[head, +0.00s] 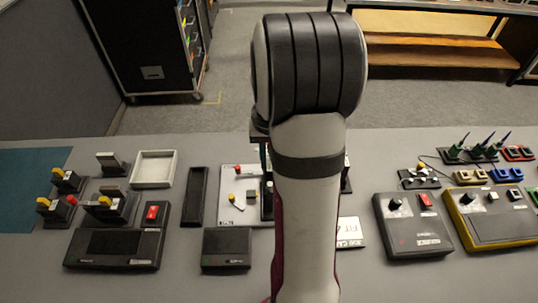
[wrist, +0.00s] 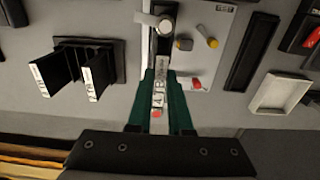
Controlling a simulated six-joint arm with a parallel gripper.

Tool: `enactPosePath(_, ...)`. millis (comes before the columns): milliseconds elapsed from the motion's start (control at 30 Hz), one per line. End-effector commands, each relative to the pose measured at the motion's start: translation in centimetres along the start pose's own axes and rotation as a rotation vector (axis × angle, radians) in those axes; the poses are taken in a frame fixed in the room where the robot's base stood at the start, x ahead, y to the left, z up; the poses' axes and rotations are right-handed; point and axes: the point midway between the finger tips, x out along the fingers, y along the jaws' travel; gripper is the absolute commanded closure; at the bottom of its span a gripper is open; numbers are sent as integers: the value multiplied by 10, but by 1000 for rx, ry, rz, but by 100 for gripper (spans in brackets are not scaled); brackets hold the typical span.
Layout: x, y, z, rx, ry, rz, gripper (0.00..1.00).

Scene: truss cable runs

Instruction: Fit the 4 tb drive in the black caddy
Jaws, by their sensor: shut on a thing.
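In the wrist view my gripper (wrist: 161,80) has its two green fingers shut on a narrow grey labelled piece (wrist: 159,97), which looks like the drive; its lettering is not clearly readable. A red dot shows at its near end. Two upright black plates with white end labels (wrist: 96,76) stand in a black base (wrist: 118,62) to the left of the gripper. I cannot tell whether one of these is the black caddy.
A white board (wrist: 200,60) with coloured knobs lies under and right of the gripper. A black bar (wrist: 250,52) and a cream tray (wrist: 282,93) lie further right. In the head view, black devices (head: 116,248) and a yellow-edged device (head: 490,217) stand at either side.

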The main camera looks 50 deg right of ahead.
Motion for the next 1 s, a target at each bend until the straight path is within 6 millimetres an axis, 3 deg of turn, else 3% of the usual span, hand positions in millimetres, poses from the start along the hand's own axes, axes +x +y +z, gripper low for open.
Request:
enactPosePath(467, 3, 0, 0, 0, 1, 0, 100)
enactPosePath(1000, 26, 0, 0, 0, 0, 0, 100)
